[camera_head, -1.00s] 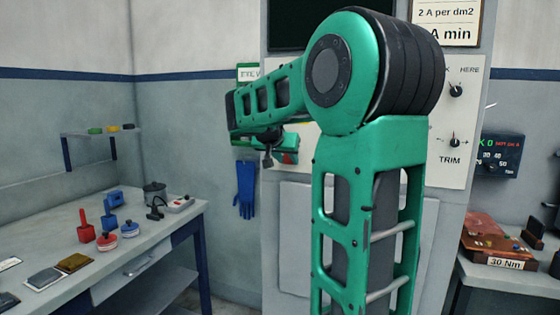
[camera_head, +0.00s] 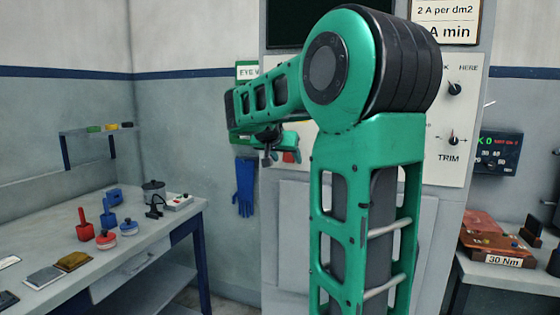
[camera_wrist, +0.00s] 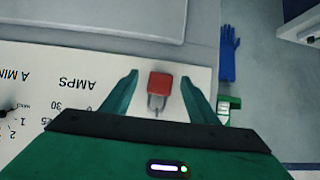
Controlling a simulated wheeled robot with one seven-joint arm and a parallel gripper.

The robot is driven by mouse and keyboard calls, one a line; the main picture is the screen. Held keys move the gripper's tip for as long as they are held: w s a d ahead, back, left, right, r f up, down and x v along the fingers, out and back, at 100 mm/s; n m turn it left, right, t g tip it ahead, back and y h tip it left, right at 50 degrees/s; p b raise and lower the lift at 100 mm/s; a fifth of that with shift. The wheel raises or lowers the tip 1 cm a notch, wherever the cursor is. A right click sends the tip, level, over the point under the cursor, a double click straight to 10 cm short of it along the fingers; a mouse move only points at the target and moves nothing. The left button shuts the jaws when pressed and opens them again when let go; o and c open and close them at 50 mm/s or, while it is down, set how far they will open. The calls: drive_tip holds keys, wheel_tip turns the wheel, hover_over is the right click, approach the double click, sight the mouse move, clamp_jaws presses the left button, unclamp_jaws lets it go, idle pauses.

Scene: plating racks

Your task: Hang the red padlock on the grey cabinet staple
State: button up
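The red padlock (camera_wrist: 160,82) shows in the wrist view against the pale cabinet panel (camera_wrist: 60,70). Its grey shackle points toward my gripper's palm. My gripper (camera_wrist: 159,77) is open, with one green finger on each side of the padlock and a visible gap on both sides. In the head view a small red patch of the padlock (camera_head: 289,157) shows by my gripper (camera_head: 284,143), in front of the grey cabinet (camera_head: 290,210). The staple is not clear to see, so I cannot tell whether the shackle is around it.
A blue glove (camera_head: 244,187) hangs on the wall left of the cabinet. A table (camera_head: 500,272) with brown blocks stands at right. My arm hides much of the cabinet.

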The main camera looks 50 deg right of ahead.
drive_tip(key=shift+a+r, duration=0.1)
drive_tip(key=v, duration=1)
drive_tip(key=shift+a, duration=0.15)
drive_tip(key=shift+r, duration=0.1)
drive_tip(key=s+a+f+n+g+y, duration=0.1)
drive_tip(key=s+a+f+n+y, duration=0.15)
drive_tip(key=s+f, duration=0.5)
drive_tip(key=s+a+f+n+g+y, duration=0.1)
drive_tip(key=s+a+f+y, duration=0.25)
drive_tip(key=f, duration=0.75)
drive_tip(key=s+a+f+n+g+y, duration=0.2)
drive_tip(key=s+a+f+n+y, duration=0.1)
drive_tip(key=s+a+f, duration=0.8)
drive_tip(key=shift+s+a+y, duration=0.8)
drive_tip(key=shift+s+a, duration=0.3)
drive_tip(key=shift+s, duration=0.1)
drive_tip(key=shift+n, duration=0.25)
